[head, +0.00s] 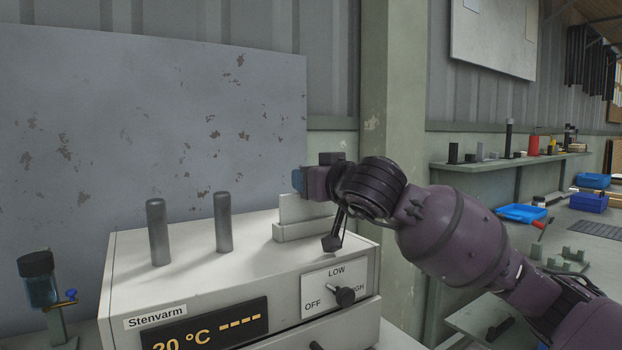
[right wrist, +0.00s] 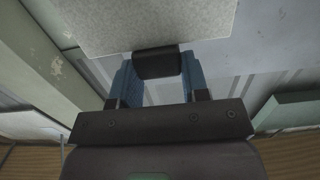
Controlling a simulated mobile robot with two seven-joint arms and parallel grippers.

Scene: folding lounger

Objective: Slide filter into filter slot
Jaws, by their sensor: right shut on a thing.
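The filter is a pale grey flat plate (head: 303,208) with a dark handle (right wrist: 157,63). My right gripper (head: 303,181) is shut on this handle, its blue fingers on either side of it in the right wrist view (right wrist: 156,78). The plate stands upright at the raised white slot block (head: 306,230) on top of the heater box. Its lower edge meets or lies behind the block's top; I cannot tell whether it is inside the slot. The slot opening is hidden. My left gripper is not in view.
The white heater box (head: 200,285) bears two grey upright cylinders (head: 157,232) (head: 222,222) left of the slot block. A dial (head: 343,296) is on its front. A dark-capped jar (head: 38,280) stands at left. A green-grey post (head: 391,100) rises behind my right arm.

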